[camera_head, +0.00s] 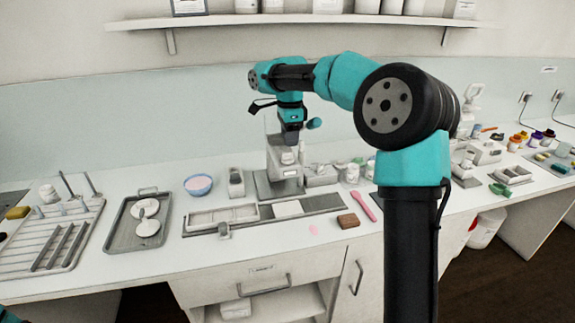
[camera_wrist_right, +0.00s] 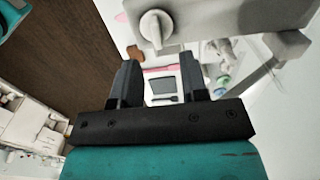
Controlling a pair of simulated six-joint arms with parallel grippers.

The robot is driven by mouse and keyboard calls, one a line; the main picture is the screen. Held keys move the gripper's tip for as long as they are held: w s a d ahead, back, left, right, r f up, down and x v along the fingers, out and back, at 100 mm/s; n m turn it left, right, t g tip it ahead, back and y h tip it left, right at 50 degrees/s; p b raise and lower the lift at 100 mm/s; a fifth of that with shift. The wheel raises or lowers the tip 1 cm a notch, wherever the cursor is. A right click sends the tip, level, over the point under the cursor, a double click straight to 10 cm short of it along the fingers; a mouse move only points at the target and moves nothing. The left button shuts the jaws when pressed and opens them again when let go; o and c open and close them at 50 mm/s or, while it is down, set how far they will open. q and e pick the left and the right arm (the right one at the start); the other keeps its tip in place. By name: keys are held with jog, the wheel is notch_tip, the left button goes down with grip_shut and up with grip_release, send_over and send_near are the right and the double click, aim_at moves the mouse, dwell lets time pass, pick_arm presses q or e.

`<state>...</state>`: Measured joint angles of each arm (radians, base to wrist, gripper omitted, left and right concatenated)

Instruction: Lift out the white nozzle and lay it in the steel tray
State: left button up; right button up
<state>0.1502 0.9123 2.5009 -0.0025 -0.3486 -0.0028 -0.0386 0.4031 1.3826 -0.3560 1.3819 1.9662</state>
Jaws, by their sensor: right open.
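The mill (camera_head: 284,165) stands at the back of the counter, and my right gripper (camera_head: 290,136) is at its upper part. In the right wrist view my right gripper (camera_wrist_right: 158,80) is open, with nothing between its fingers. A white round part with a stub (camera_wrist_right: 155,25) sits on the machine body just beyond the fingers, apart from them; I cannot tell whether it is the white nozzle. The steel tray (camera_head: 118,237) lies on the left of the counter with white round parts (camera_head: 147,227) in it. My left gripper is not in view.
A drying rack (camera_head: 50,262) stands left of the tray, and a blue bowl (camera_head: 198,185) is behind and right of it. A long flat tray (camera_head: 225,230), a brown block (camera_head: 348,221) and a pink tool (camera_head: 363,205) lie before the mill.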

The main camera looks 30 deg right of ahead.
aim_at(289, 153)
jog(key=shift+s+a+f, duration=0.1)
jog(key=shift+f, duration=1.2)
jog(key=shift+a+f, duration=0.1)
jog(key=shift+f, duration=1.2)
grip_shut()
